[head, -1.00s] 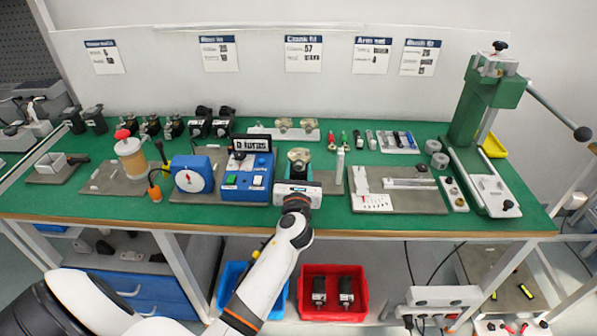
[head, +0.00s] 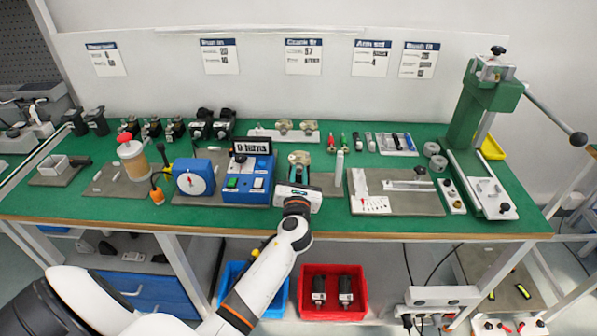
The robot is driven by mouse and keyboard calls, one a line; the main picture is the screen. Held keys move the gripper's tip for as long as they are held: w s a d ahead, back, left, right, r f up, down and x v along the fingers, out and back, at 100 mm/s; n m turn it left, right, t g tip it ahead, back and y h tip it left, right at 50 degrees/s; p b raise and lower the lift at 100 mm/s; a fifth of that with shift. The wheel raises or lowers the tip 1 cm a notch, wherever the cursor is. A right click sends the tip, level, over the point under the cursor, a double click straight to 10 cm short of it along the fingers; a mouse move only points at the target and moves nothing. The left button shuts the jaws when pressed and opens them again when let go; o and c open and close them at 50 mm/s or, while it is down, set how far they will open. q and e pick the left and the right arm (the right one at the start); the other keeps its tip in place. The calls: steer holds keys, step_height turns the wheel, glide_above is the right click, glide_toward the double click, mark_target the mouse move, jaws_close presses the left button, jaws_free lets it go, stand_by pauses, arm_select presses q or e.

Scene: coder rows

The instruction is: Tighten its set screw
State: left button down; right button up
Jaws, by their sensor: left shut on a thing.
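My left gripper (head: 299,182) is at the front middle of the green bench, with its fingers pointing away from me. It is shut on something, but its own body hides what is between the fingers. Just beyond it stands a small pale, brass-coloured part (head: 300,158) on a dark base. I cannot tell whether the gripper touches it. Left of it is a blue box (head: 246,185) with buttons and a display (head: 252,146) that seems to read "0 turns". A blue dial gauge (head: 194,178) stands further left. No set screw can be made out. My right gripper is not in view.
A grey mat (head: 425,202) with white trays lies to the right, then a green lever press (head: 480,110). A red bin (head: 332,312) is below the bench.

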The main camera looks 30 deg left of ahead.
arm_select(q)
steer(key=c, duration=1.3)
jaws_free()
steer(key=v, duration=1.2)
steer(key=shift+s+a, duration=0.1)
